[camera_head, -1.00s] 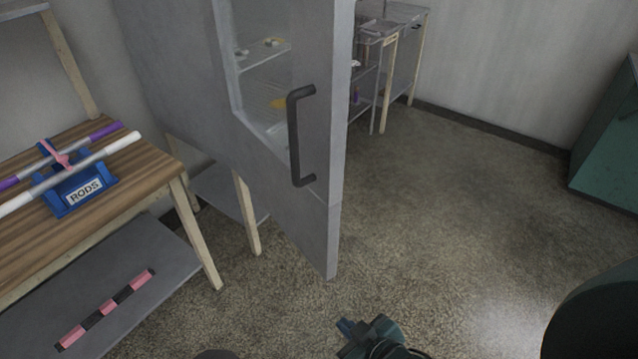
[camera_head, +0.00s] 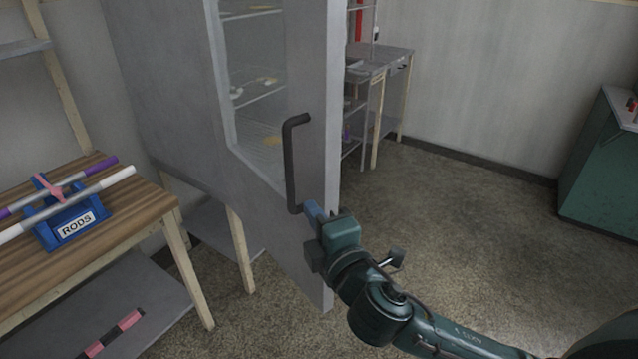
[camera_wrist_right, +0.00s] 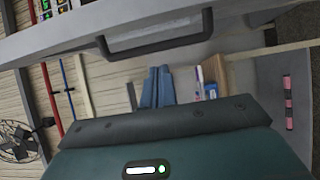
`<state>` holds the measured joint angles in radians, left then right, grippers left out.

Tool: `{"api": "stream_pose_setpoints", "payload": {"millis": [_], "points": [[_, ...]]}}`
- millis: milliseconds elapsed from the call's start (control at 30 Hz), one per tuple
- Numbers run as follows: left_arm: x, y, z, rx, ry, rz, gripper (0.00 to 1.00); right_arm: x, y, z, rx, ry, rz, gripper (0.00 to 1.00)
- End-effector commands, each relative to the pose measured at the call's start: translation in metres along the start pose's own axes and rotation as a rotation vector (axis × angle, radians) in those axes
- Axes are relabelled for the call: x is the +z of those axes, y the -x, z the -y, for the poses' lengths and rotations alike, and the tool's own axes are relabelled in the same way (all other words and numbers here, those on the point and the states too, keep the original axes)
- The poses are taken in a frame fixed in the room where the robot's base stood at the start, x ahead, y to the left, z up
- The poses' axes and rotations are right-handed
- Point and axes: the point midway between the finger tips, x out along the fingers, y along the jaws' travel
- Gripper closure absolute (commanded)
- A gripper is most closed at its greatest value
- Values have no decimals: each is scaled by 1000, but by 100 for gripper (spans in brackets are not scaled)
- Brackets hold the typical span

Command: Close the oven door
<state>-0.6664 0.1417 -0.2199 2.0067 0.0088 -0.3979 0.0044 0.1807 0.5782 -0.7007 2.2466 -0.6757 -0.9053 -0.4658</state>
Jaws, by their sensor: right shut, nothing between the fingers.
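The grey oven door (camera_head: 268,218) with its glass window stands open toward me in the head view. Its dark vertical handle (camera_head: 290,165) is on the face near the free edge. The handle also shows across the top of the right wrist view (camera_wrist_right: 155,49). My right gripper (camera_head: 314,211) is shut and empty, with its blue fingertips by the handle's lower end. In the right wrist view the fingers (camera_wrist_right: 157,86) point toward the door and appear short of the handle. I cannot tell whether they touch it. My left gripper is not in view.
A wooden table (camera_head: 128,205) with a blue rod holder (camera_head: 66,218) and rods stands at left. A shelf unit (camera_head: 385,60) stands behind the door, and a green cabinet (camera_head: 600,180) at far right. The floor (camera_head: 460,200) between is clear.

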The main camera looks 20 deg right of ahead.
Motion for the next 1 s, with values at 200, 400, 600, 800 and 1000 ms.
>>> {"api": "stream_pose_setpoints", "payload": {"millis": [200,400,600,800,1000], "points": [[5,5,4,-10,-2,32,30,0,-50,-3,1,-1,1,100],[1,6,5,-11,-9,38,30,22,-66,-1,-3,2,1,100],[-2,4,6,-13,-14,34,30,37,-70,0,-2,-1,-1,100],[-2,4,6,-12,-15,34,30,39,-71,1,-2,-4,-1,100],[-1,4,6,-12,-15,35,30,39,-70,1,-2,-3,-1,100]]}}
